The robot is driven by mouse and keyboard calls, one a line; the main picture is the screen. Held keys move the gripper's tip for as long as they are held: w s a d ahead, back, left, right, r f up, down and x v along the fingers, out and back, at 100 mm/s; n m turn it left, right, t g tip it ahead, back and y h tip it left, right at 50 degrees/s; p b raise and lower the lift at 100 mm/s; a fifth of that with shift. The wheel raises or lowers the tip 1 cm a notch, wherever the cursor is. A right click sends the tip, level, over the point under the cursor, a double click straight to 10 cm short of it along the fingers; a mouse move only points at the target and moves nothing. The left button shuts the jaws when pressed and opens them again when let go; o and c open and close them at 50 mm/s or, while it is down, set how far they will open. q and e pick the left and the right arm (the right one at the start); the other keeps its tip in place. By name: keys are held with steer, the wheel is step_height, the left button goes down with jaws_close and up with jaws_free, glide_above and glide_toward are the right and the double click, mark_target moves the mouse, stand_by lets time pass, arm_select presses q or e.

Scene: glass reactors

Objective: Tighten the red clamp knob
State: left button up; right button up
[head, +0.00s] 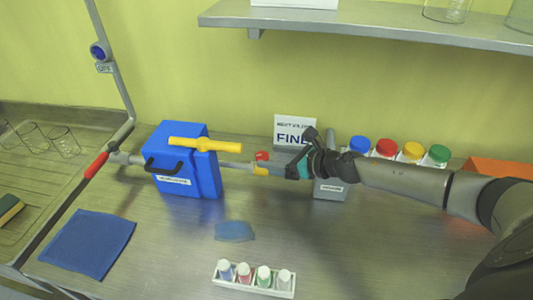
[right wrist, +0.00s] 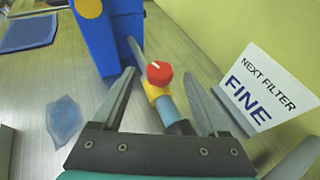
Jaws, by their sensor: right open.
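The red clamp knob (head: 262,156) sits on top of a yellow fitting (head: 261,170) on the pipe to the right of the blue housing (head: 185,165). In the right wrist view the red knob (right wrist: 159,73) shows a pale line on its top. My right gripper (right wrist: 159,76) is open. Its two fingers appear on either side of the knob, with visible gaps and no clear contact. The head view also shows my right gripper (head: 276,162), reaching in from the right near the knob. My left gripper is not in view.
A NEXT FILTER FINE sign (right wrist: 258,88) stands close to the right finger. A grey box (head: 331,190) is under my right wrist. Jars with coloured lids (head: 385,148) line the back. A vial rack (head: 253,279) and a blue cloth (head: 88,243) lie on the bench.

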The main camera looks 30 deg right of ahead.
mark_target(262, 157)
steer(key=shift+x, duration=1.35)
steer(key=shift+c, duration=0.3)
jaws_close()
